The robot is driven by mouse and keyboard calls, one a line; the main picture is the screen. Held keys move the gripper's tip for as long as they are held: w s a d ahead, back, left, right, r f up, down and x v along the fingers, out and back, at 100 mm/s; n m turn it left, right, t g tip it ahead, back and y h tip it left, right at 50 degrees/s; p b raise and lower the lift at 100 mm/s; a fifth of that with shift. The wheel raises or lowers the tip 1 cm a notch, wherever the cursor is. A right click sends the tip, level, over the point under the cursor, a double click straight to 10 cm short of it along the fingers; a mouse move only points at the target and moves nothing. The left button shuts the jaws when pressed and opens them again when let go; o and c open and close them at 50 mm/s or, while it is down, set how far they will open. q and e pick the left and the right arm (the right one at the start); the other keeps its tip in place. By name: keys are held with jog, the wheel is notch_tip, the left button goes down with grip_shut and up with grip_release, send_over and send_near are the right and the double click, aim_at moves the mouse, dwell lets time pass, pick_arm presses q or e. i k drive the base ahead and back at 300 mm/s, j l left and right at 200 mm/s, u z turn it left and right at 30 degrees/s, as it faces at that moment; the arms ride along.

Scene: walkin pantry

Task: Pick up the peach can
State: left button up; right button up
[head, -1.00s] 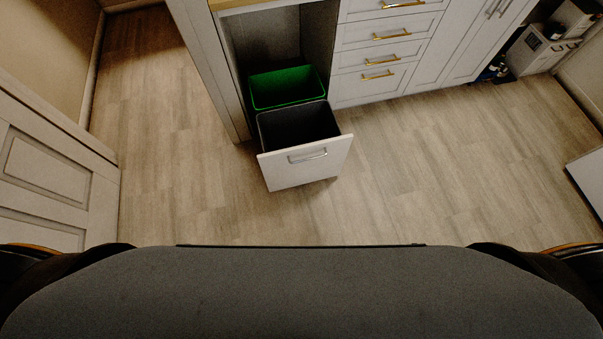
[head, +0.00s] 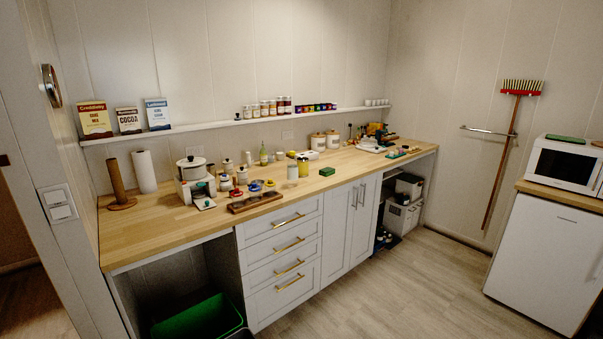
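I cannot tell for certain which item is the peach can, as labels on the counter are too small to read. A yellow can-shaped container (head: 303,167) stands upright on the wooden counter (head: 150,232), right of the middle of the small items. A pale jar (head: 292,172) stands just left of it. Small lidded jars (head: 225,182) and other small containers stand farther left. Neither of my grippers is in view.
A green bin (head: 197,318) sits low at the left. A microwave (head: 562,165) stands on the right. Floor before the drawers is clear.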

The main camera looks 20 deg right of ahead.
aim_at(303, 162)
jog(key=i+l, duration=0.15)
jog(key=l, duration=0.25)
jog(key=i+l+u, duration=0.1)
jog(key=l, duration=0.3)
jog(key=i+l+u, duration=0.25)
jog(key=l, duration=0.35)
jog(key=i+l+u, duration=0.1)
jog(key=l+u, duration=0.2)
jog(key=l, duration=0.3)
jog(key=i+l+u, duration=0.1)
jog(key=l+u, duration=0.15)
jog(key=l, duration=0.4)
jog(key=l+u, duration=0.25)
jog(key=l, duration=0.4)
jog(key=l+u, duration=0.3)
jog(key=l, duration=0.4)
jog(key=k+l+u, duration=0.25)
jog(key=l, duration=0.35)
jog(key=l+u, duration=0.25)
jog(key=l, duration=0.45)
jog(key=k, duration=0.05)
